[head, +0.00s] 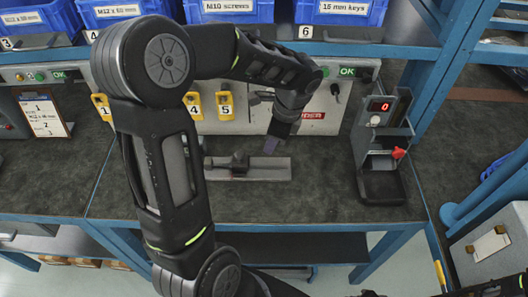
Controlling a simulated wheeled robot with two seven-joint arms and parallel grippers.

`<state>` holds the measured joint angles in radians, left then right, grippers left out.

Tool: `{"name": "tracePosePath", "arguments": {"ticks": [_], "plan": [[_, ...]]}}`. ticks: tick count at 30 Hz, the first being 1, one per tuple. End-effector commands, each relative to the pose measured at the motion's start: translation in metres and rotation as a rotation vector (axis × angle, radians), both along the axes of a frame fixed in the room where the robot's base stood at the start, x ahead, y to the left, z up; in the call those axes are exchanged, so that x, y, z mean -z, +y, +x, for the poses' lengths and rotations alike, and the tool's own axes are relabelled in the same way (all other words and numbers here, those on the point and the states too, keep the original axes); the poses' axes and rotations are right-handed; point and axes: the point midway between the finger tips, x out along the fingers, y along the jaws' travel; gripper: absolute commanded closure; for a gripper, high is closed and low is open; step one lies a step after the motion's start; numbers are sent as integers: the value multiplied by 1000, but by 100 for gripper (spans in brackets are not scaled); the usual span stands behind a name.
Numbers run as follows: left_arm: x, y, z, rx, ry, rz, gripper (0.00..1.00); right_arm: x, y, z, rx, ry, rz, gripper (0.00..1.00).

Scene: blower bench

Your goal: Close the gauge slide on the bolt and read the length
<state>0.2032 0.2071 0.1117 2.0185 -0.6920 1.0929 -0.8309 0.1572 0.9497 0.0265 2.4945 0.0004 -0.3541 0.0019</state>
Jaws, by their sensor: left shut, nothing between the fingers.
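The gauge (265,169) looks like a long flat grey bar on the dark bench mat, with a darker raised block, apparently its slide (239,164), left of its middle. My left gripper (271,143) points down just above and behind the right half of the bar, apart from the slide. It is shut and empty. My left arm crosses the view and hides part of the bench left of the gauge. My right gripper is not in view.
A black stand (381,150) with a red display showing 0 stands to the right. Blue bins (230,10) line the back shelf. Yellow numbered tags (225,105) hang on the back panel. A clipboard (45,117) is at the left. The mat between gauge and stand is clear.

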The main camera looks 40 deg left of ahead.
Motion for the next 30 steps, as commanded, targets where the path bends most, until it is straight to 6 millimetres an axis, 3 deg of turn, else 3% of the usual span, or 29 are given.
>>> {"name": "tracePosePath", "arguments": {"ticks": [3, 9, 30], "plan": [[-24, -6, 4, 1, -5, 0, 100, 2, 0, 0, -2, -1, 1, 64], [-48, -11, 5, 0, -2, 0, 100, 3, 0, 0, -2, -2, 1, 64], [-52, -12, 5, 1, 0, 0, 100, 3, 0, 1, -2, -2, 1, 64]]}}
